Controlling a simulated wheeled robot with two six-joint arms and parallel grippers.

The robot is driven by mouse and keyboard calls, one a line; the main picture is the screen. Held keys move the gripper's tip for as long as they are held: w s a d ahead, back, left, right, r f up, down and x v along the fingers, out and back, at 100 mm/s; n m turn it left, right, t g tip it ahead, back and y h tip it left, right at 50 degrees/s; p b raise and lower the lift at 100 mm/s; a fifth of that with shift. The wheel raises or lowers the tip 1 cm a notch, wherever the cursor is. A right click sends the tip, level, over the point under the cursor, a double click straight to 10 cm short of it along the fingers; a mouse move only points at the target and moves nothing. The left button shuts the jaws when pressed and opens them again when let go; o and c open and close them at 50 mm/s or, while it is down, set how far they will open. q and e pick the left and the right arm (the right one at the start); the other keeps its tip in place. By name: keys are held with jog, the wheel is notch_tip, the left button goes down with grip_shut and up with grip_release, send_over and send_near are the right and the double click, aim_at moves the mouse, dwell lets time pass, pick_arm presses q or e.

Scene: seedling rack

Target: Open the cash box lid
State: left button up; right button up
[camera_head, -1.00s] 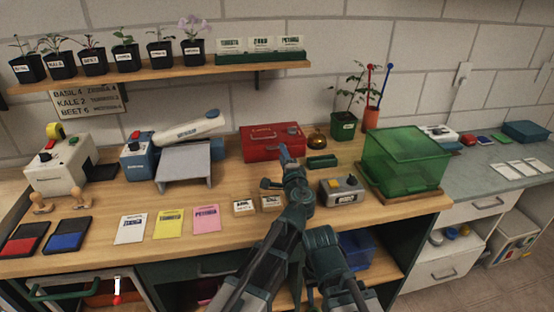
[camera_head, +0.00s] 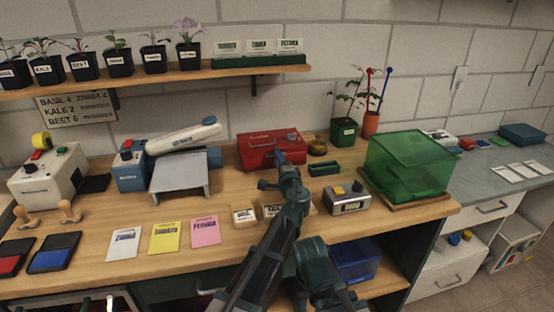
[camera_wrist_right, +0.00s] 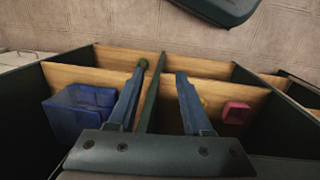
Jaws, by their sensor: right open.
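The red cash box (camera_head: 258,153) stands at the back middle of the wooden counter in the head view. Its lid looks shut, with a handle on it. My left gripper (camera_head: 282,158) is at the front right of the box, its blue tip overlapping the box's front in the picture. I cannot tell whether it touches the box, and its jaws are too small and edge-on to read. My right gripper (camera_wrist_right: 158,85) is open and empty in the right wrist view, low in front of the shelves under the counter. Its fingertips are not clear in the head view.
A brass bell (camera_head: 317,146) and a green tray (camera_head: 324,168) stand right of the box. A grey device (camera_head: 347,203) and a green bin (camera_head: 408,165) are further right. A blue bin (camera_wrist_right: 80,108) and a pink container (camera_wrist_right: 236,112) sit on the shelves below.

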pick_arm(q)
grip_shut()
dwell(1.2)
